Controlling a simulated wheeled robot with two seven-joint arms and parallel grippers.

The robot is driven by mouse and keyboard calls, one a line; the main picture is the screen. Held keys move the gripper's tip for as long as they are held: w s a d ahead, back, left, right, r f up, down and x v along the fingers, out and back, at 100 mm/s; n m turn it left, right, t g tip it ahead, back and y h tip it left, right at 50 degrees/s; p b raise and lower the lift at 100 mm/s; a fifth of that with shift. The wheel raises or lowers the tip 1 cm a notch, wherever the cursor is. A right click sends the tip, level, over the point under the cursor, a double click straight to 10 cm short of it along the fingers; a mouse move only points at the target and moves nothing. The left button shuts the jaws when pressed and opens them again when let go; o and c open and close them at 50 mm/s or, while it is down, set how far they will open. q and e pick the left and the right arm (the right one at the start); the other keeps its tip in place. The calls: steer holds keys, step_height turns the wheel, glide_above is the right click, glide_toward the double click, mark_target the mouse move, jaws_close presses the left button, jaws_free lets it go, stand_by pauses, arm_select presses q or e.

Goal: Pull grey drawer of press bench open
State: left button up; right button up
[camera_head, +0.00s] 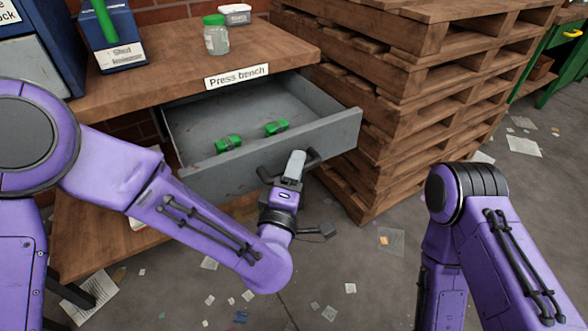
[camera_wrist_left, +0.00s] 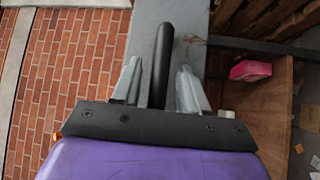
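The grey drawer (camera_head: 340,128) of the press bench (camera_head: 150,85) stands pulled out, its inside visible, with two green-and-dark items (camera_head: 228,143) lying in it. Its dark bar handle (camera_head: 314,158) is on the drawer front. My left gripper (camera_head: 294,166) is at the handle. In the left wrist view the handle (camera_wrist_left: 162,62) runs between the two fingers of my left gripper (camera_wrist_left: 160,80), with a narrow gap on each side, so the fingers are open around it. My right arm shows at the lower right, but its gripper is not seen.
A stack of wooden pallets (camera_head: 400,75) stands close to the drawer's right end. A green-lidded jar (camera_head: 216,38) and a blue bin (camera_head: 115,35) stand on the bench top. Paper scraps litter the open floor. A pink box (camera_wrist_left: 250,70) lies on the lower shelf.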

arm_select(q)
steer(key=v, duration=1)
steer(key=shift+s, duration=0.3)
